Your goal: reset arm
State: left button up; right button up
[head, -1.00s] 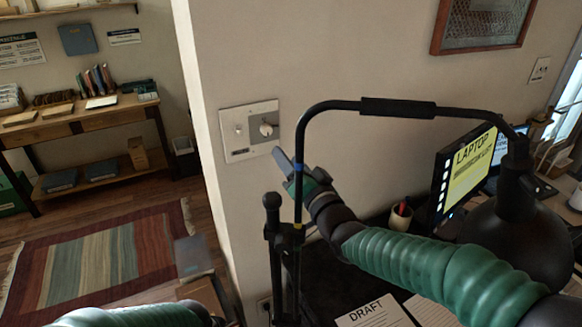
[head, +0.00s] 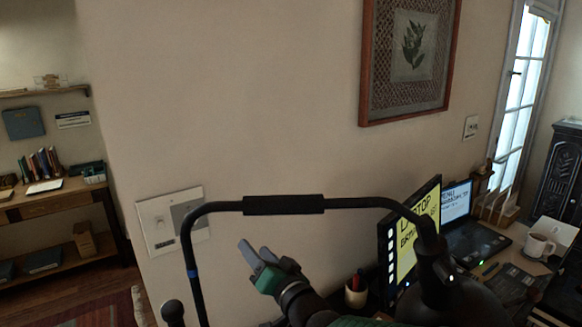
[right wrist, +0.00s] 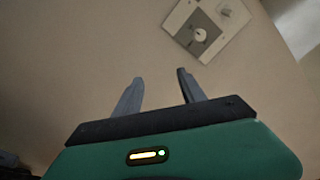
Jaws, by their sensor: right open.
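My right gripper (head: 257,262) is in the lower middle of the head view, at the end of a green and black arm. In the right wrist view its two grey fingers (right wrist: 158,88) stand apart with nothing between them. It is in front of the bare wall, clear of the wall switch plate (head: 172,220). The plate, with its round knob, also shows in the right wrist view (right wrist: 222,27), beyond the fingers and to the upper right. My left gripper is not in the head view.
A black bar frame (head: 284,205) crosses in front of the right arm. A desk on the right holds a yellow-screened monitor (head: 412,232), a laptop (head: 476,236), a mug (head: 539,246) and a pen cup (head: 356,290). A bookshelf (head: 62,205) stands far left.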

jog(key=s+d+f+n+g+h, duration=0.1)
jog(key=s+d+f+g+h, duration=0.15)
jog(key=f, duration=0.45)
jog(key=s+d+f+g+h, duration=0.1)
jog(key=s+d+f+h, duration=0.15)
jog(key=f, duration=0.35)
jog(key=s+d+f+g+h, duration=0.45)
jog(key=s+d+f, duration=0.6)
jog(key=d, duration=0.35)
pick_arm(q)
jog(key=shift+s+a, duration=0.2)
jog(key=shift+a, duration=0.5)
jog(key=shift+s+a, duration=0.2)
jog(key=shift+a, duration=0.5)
pick_arm(e)
jog(key=s+d+f+g, duration=0.2)
jog(key=s, duration=0.5)
jog(key=s+d+f+g, duration=0.2)
jog(key=s, duration=0.6)
jog(key=shift+d+f+g, duration=0.3)
jog(key=shift+d, duration=0.1)
